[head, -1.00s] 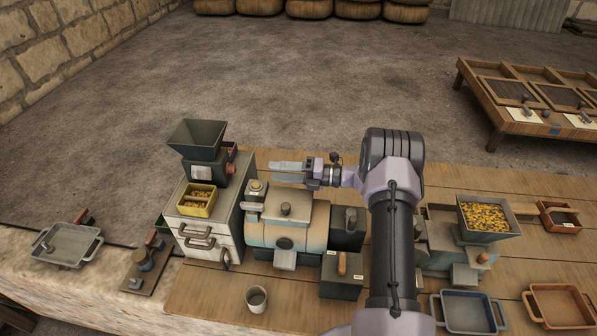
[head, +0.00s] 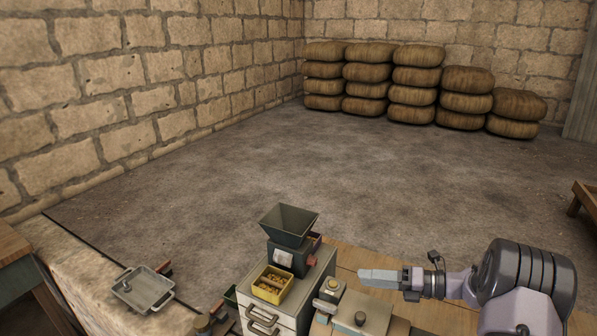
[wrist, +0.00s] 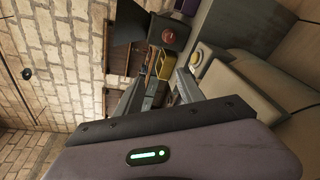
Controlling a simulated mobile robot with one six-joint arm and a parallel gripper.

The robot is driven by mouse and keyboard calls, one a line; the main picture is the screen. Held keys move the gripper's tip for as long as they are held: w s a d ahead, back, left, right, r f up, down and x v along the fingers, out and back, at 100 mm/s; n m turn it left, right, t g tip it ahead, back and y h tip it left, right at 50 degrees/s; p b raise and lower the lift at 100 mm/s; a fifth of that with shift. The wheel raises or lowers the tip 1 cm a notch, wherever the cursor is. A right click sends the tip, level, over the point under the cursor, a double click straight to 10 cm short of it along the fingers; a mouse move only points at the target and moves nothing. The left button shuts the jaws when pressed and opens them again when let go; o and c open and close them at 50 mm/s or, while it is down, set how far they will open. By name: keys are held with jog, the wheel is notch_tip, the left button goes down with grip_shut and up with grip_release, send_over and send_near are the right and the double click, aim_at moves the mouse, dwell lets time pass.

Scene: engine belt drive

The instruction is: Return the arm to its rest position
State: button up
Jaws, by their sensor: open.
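My gripper (head: 378,279) is in the head view at the lower right, at the end of my arm, pointing left. It is level above the wooden bench and holds nothing that I can see. Its fingers lie to the right of the dark hopper mill (head: 288,240) and above the engine-like machine (head: 362,312). In the wrist view the two fingers (wrist: 158,92) stand apart, with the yellow bin (wrist: 164,64) showing beyond them. My arm's lower links are cut off by the head view's bottom edge.
The mill stands on a white drawer cabinet (head: 293,307), beside the yellow bin (head: 272,284). A grey tray (head: 142,290) lies on the stone ledge at left. Stacked sacks (head: 411,86) stand by the far wall. The floor (head: 260,185) between is clear.

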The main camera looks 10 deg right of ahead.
jog(key=s+a+r+n+g+h+b, duration=0.2)
jog(key=s+a+r+n+g+h, duration=0.1)
jog(key=s+a+n, duration=0.3)
jog(key=s+a+r+n+g+h+b, duration=0.2)
jog(key=s+a+r+n, duration=0.25)
jog(key=a+n, duration=0.25)
jog(key=s+a+f+n+t+h+b, duration=0.2)
jog(key=s+n+h+b, duration=0.3)
jog(key=s+n, duration=1.3)
jog(key=shift+s+t+h, duration=0.7)
jog(key=shift+t+h, duration=0.2)
jog(key=shift+h, duration=0.3)
jog(key=shift+a, duration=0.1)
